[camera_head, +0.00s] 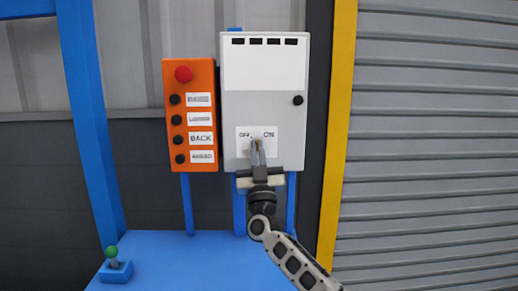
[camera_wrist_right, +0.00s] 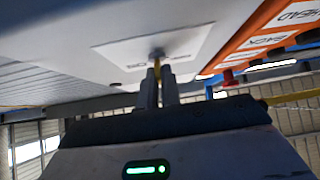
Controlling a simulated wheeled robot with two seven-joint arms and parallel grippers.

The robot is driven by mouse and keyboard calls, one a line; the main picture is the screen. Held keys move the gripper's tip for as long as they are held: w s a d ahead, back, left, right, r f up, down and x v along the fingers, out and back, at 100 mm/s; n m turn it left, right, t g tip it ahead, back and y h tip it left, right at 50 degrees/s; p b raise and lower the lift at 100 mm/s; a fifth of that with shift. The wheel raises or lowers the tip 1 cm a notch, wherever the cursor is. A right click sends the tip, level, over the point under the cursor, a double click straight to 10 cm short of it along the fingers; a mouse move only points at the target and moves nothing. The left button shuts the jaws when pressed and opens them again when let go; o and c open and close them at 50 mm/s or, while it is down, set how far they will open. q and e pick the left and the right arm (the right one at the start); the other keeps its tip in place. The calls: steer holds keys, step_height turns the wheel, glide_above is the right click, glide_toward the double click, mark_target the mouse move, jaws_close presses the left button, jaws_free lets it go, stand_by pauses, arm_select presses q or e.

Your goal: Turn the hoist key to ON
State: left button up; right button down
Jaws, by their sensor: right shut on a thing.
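The hoist key (camera_wrist_right: 157,66) is a small yellowish key in a grey lock at the middle of a white label plate. The plate (camera_head: 243,146) reads OFF on the left and ON on the right, low on the light grey box (camera_head: 230,110). My right gripper (camera_head: 257,147) reaches up from below, its fingertips at the key. In the right wrist view, the fingers (camera_wrist_right: 160,80) are shut on the key. The fingers cover most of the key, so I cannot tell which word it points to. My left gripper is not in view.
An orange panel (camera_head: 190,155) with a red button (camera_head: 183,74) and several black buttons stands close on the left. A blue bench (camera_head: 180,262) below carries a small green-knobbed lever (camera_head: 114,264). A yellow post (camera_head: 340,130) and grey shutter (camera_head: 430,130) are on the right.

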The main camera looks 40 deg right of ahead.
steer(key=shift+w+a+r+m+g+h, duration=0.15)
steer(key=shift+m+g+h, duration=1.1)
steer(key=shift+m+g, duration=1.65)
steer(key=shift+w+a+f+m+g+h, duration=0.1)
steer(key=shift+m+g+h, duration=1.1)
steer(key=shift+m+g, duration=1.65)
steer(key=shift+w+a+r+m+g+h, duration=0.15)
steer(key=shift+m+g+h, duration=1.4)
steer(key=shift+m, duration=2.4)
steer(key=shift+s+g+y, duration=0.1)
steer(key=shift+g+y, duration=0.2)
steer(key=shift+g, duration=0.2)
steer(key=shift+m, duration=0.3)
steer(key=c, duration=1.6)
jaws_free()
